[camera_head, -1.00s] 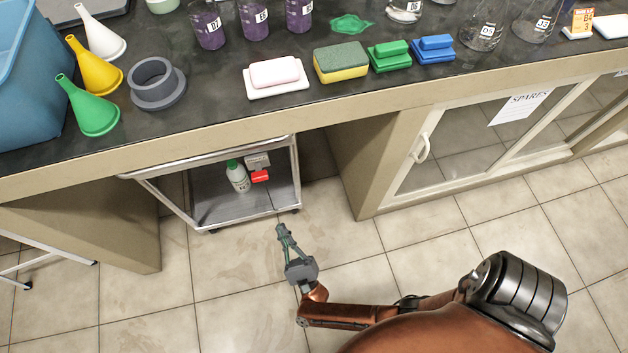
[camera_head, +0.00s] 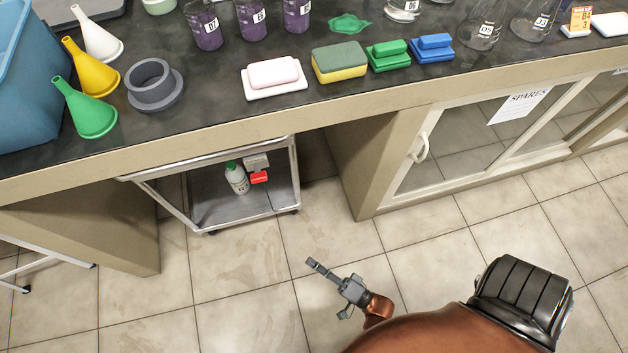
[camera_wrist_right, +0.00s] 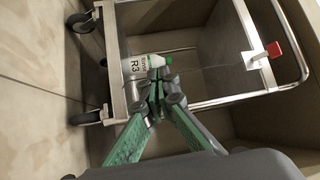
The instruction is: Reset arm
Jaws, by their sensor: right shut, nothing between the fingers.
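My right gripper (camera_head: 312,264) is over the tiled floor in front of the bench, at the lower middle of the head view. Its fingers are together with nothing between them, and they point up and left. In the right wrist view the green-padded fingertips (camera_wrist_right: 157,97) meet in front of a white bottle labelled R3 (camera_wrist_right: 135,66), partly covering it. That bottle also shows in the head view (camera_head: 237,178), standing on the metal cart, well apart from the gripper. My left gripper is not in view.
The cart (camera_head: 240,222) stands under the bench (camera_head: 215,112). The bench top holds funnels (camera_head: 92,115), a grey ring (camera_head: 154,86), a sponge (camera_head: 340,62), soap and labelled flasks. A cabinet (camera_head: 450,150) is at right. The floor (camera_head: 235,300) around the gripper is clear.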

